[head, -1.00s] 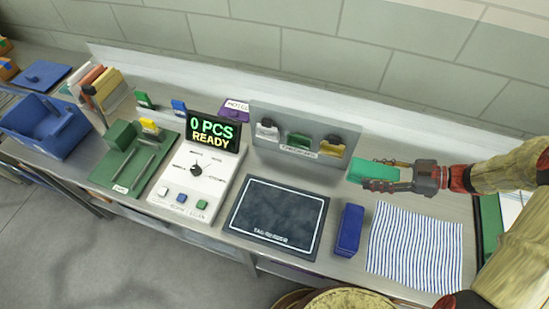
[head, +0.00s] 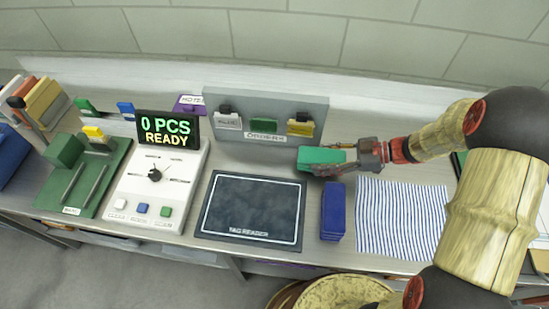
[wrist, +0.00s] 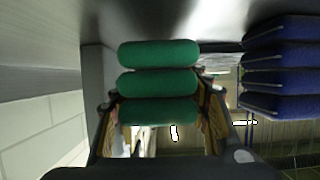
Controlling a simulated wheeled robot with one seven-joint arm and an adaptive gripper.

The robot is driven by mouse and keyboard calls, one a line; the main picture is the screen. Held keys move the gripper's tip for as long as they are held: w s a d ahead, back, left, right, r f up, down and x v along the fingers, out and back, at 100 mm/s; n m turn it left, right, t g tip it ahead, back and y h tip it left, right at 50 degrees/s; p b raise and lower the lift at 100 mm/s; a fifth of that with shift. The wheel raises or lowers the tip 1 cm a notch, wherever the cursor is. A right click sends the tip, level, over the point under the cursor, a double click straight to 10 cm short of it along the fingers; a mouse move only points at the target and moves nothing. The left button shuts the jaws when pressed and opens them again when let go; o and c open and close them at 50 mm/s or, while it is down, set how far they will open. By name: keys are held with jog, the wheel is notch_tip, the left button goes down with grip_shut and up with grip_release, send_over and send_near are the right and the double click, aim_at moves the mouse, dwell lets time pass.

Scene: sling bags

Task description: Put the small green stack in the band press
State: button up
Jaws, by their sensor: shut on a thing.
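The small green stack (head: 318,155) is held in my gripper (head: 343,160), just right of the card rack and behind the blue stack. In the wrist view it shows as three rounded green slabs (wrist: 158,82), one above another, between my two fingers (wrist: 160,118). My gripper is shut on it; whether its underside touches the bench is hard to tell. A green fixture (head: 112,175) with a green block (head: 64,151) and two metal rails stands at the left of the bench. It looks like the band press; its label is too small to read.
A dark blue stack (head: 333,211) stands in front of my gripper, beside a striped cloth (head: 400,218). The dark tag reader pad (head: 250,208) and a white console (head: 150,190) reading "0 PCS READY" lie between stack and fixture. A grey card rack (head: 266,117) stands behind the pad.

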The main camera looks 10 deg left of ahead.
jog(key=b, duration=0.2)
send_over(282, 164)
jog(key=d, duration=0.3)
jog(key=shift+s, duration=0.1)
jog(key=shift+a+f+b, duration=0.1)
jog(key=shift+a+b, duration=0.6)
jog(key=shift+a, duration=0.45)
jog(key=shift+a+f+b, duration=0.35)
jog(key=shift+f+b, duration=0.25)
jog(key=shift+f, duration=0.1)
jog(key=shift+d, duration=0.1)
jog(key=o, duration=1)
